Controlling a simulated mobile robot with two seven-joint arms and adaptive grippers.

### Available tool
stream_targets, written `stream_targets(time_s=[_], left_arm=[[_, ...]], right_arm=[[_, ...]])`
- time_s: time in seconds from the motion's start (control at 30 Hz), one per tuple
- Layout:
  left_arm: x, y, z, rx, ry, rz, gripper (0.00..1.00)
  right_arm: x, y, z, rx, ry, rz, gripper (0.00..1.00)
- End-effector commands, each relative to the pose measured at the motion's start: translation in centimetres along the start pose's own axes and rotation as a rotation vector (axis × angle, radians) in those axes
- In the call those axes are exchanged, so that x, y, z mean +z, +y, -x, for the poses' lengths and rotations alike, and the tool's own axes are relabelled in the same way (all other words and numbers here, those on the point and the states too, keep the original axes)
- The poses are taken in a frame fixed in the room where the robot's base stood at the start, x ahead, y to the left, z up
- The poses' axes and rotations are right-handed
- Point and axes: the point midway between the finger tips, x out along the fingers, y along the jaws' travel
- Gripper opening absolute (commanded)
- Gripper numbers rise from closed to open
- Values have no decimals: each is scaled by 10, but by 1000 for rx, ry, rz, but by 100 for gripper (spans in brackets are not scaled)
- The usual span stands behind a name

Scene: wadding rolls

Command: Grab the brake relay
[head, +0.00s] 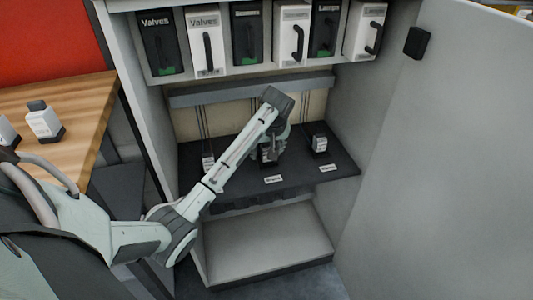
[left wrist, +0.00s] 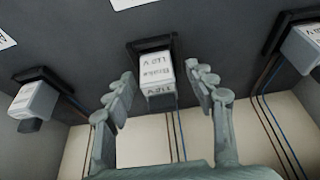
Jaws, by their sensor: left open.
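The brake relay, a small white block with a black base and upside-down printing, is in the middle of the left wrist view (left wrist: 158,75). In the head view it stands on the dark shelf (head: 235,185) and is mostly hidden behind my left gripper (head: 270,147). My left gripper is open, and in the left wrist view its two fingers (left wrist: 161,88) show on either side of the relay with gaps between. I see no contact. My right gripper is in neither view.
Similar white relays stand on the shelf to the left (head: 208,162) and right (head: 319,144). Thin cables hang behind them. A wooden bench (head: 75,105) with white blocks is at the left; the cabinet door (head: 435,170) is at the right.

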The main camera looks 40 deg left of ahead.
Motion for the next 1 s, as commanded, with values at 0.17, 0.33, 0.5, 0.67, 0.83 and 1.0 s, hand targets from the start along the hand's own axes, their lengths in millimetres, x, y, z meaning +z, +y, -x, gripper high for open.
stream_targets(time_s=[0.17, 0.33, 0.5, 0.67, 0.83, 1.0], left_arm=[[0, 0, -3, 0, 0, 0, 55], [0, 0, -2, 0, 0, 0, 44], [0, 0, -2, 0, 0, -1, 23], [0, 0, -2, 0, 0, -1, 3], [0, 0, -2, 1, 1, 0, 1], [-2, 1, 1, 2, 1, 0, 1]], right_arm=[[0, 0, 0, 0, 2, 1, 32], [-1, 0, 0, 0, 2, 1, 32], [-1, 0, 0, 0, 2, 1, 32], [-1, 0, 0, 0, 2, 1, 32], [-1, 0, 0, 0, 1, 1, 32], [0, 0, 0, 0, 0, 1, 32]])
